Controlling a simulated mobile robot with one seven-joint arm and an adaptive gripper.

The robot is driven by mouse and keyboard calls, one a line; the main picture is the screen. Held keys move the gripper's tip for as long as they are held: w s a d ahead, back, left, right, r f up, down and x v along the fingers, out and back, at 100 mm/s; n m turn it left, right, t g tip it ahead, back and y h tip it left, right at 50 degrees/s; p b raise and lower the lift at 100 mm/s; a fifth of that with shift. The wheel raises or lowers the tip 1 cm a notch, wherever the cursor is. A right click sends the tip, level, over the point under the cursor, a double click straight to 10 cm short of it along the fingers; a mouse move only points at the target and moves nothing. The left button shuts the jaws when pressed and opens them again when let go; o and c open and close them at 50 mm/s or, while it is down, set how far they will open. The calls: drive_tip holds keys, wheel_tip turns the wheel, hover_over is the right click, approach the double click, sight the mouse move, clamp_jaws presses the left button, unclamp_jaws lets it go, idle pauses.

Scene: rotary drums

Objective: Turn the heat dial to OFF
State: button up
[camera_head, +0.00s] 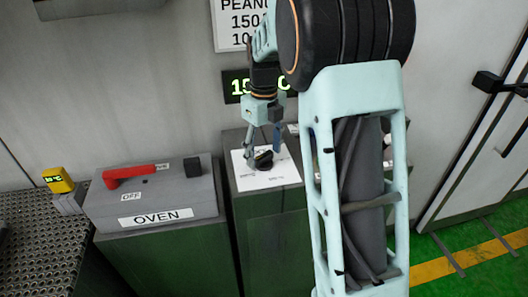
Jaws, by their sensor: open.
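The heat dial (264,159) is a small black knob on a white label plate (262,182) on top of a dark green cabinet. The lettering on the plate is too small to read, so I cannot tell its setting. My gripper (264,150) points down at the dial, open, with one finger on each side of it in the picture. I cannot tell whether the fingers touch the dial. My arm hides the right part of the cabinet top.
A grey OVEN box (160,203) with a red lever (135,171) and an OFF label stands left of the dial. A lit green display (238,87) is on the wall behind, partly hidden by my arm. A yellow device (58,180) stands far left, by a perforated metal surface (40,245).

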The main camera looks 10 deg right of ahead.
drive_tip(key=shift+f, duration=0.1)
drive_tip(key=shift+c, duration=0.7)
drive_tip(key=c, duration=1)
drive_tip(key=shift+n, duration=0.3)
